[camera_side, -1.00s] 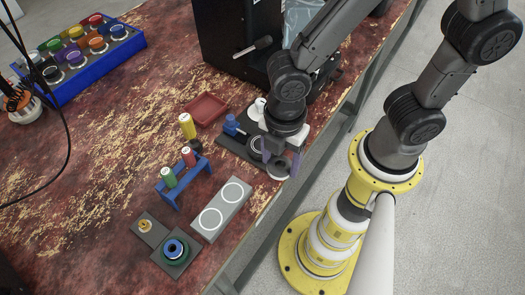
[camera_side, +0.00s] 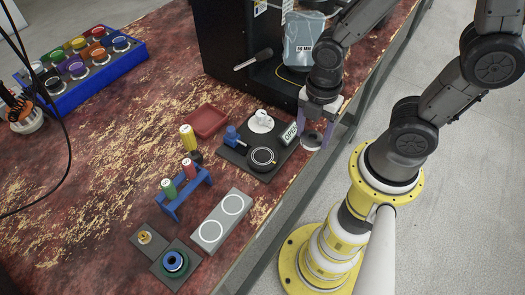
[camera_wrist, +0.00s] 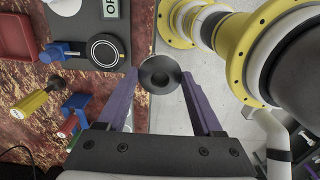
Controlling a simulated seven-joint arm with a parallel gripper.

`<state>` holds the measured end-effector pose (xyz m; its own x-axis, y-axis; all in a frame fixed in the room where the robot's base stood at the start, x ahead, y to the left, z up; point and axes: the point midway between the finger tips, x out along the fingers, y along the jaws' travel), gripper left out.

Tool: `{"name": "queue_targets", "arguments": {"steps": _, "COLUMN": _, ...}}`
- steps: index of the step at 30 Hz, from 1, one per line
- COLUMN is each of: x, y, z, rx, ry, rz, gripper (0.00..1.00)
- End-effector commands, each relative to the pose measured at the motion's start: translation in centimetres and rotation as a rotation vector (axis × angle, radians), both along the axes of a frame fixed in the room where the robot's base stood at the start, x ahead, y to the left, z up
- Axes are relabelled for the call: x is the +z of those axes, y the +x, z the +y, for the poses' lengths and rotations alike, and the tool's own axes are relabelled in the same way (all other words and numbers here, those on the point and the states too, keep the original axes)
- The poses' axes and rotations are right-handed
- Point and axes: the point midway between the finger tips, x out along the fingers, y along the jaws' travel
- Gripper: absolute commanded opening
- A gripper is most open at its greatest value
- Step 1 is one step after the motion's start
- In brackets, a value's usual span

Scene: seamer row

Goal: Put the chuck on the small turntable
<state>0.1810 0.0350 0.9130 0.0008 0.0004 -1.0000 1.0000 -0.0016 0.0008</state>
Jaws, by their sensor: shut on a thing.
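My gripper (camera_side: 314,136) has purple fingers and is shut on a grey round chuck (camera_side: 312,142) with a dark centre. In the wrist view the chuck (camera_wrist: 160,74) sits between the fingertips, seen against the floor beside the table edge. A black disc with a pale ring, which looks like the small turntable (camera_side: 262,158), lies on a dark plate (camera_side: 285,156). In the wrist view the turntable (camera_wrist: 105,50) is left of the chuck, apart from it, with nothing on it.
The plate also carries a blue clamp (camera_side: 231,137), a white knobbed piece (camera_side: 261,122) and an OPEN sign (camera_side: 289,134). Nearby are a red tray (camera_side: 206,121), a blue rack (camera_side: 187,197), a grey block with two white rings (camera_side: 220,221) and a black machine (camera_side: 235,45).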

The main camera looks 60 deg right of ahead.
Motion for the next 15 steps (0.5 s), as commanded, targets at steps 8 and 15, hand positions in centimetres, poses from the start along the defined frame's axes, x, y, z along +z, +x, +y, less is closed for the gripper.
{"name": "queue_targets", "arguments": {"steps": 8, "x": -2.5, "y": 5.2, "z": 1.1, "rx": 0.001, "ry": -0.001, "rz": 0.004, "gripper": 0.00}}
{"name": "queue_targets", "arguments": {"steps": 15, "x": -5.5, "y": 9.0, "z": 1.8, "rx": 0.001, "ry": -0.001, "rz": 0.006, "gripper": 0.00}}
